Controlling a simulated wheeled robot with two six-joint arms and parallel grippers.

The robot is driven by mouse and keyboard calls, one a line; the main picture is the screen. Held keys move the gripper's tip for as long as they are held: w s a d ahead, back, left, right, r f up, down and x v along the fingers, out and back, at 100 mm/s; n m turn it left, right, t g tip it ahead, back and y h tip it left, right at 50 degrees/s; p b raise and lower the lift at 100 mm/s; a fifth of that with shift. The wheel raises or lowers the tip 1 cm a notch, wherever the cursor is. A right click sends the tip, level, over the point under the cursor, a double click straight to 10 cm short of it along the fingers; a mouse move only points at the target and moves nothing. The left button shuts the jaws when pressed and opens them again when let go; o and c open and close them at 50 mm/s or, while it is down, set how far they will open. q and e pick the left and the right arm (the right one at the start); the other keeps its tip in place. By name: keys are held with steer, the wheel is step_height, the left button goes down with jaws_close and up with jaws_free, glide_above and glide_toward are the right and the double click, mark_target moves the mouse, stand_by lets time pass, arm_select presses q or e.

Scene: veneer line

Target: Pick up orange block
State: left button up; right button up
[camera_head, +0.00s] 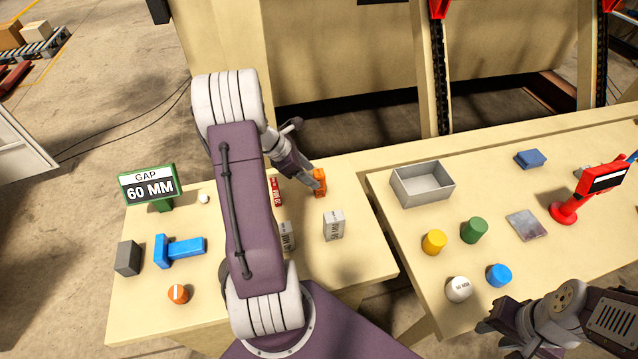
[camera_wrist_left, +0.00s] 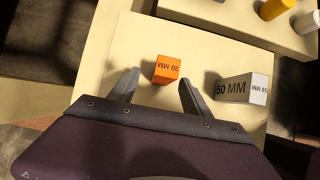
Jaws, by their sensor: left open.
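The orange block (camera_head: 320,186) stands on the left table near its back edge. In the left wrist view the orange block (camera_wrist_left: 166,69) shows an upside-down "30 MM" label and lies between the lines of the two fingers, slightly beyond the tips. My left gripper (camera_head: 312,177) is open and reaches the block from the left; in the head view it covers part of it. In the left wrist view the left gripper (camera_wrist_left: 157,84) has its fingers apart with nothing held. My right gripper (camera_head: 496,335) is at the lower right, over the front of the right table; its jaw opening is unclear.
A white 50 MM block (camera_head: 334,225) stands close by, also in the wrist view (camera_wrist_left: 236,88). The right table holds a grey tray (camera_head: 423,184) and several cylinders. A gap separates the tables.

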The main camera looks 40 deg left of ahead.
mark_target(314, 177)
arm_select(q)
steer(key=x, duration=0.4)
steer(key=shift+d+f, duration=0.1)
steer(key=shift+d, duration=0.3)
steer(key=shift+w+f, duration=0.15)
steer(key=shift+f, duration=0.15)
jaws_close()
step_height(314, 177, up, 10)
steer(key=shift+r+p, duration=0.1)
steer(key=shift+p, duration=0.5)
